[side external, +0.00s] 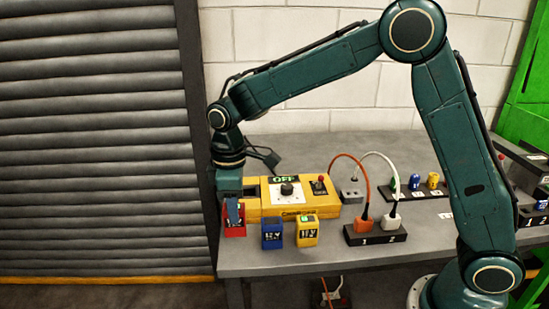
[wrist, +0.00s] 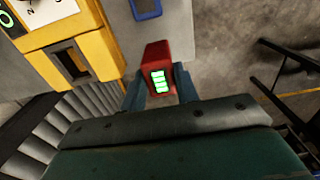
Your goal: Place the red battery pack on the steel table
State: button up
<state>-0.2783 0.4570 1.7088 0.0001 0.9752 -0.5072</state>
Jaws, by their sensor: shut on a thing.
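The red battery pack (side external: 235,231) is at the left end of the steel table (side external: 330,262), left of the yellow control box. My gripper (side external: 233,211) points down and is shut on the pack from above. In the wrist view the red pack (wrist: 156,55) sits between my two blue-grey fingers (wrist: 160,88), with lit green bars on the face towards the camera. In the side view the fingers partly cover the pack. I cannot tell whether its underside touches the table.
A yellow control box (side external: 325,206) with a knob and a red-tipped lever stands close behind and right. A blue pack (side external: 272,235) and a yellow pack (side external: 307,233) stand right of the red one. A socket block (side external: 375,235) holds two plugs. Bare tabletop lies in front.

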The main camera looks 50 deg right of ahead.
jog(key=shift+f, duration=2.1)
jog(key=o, duration=0.9)
jog(key=shift+f, duration=0.15)
notch_tip(320, 180, up, 12)
jog(key=shift+r, duration=0.15)
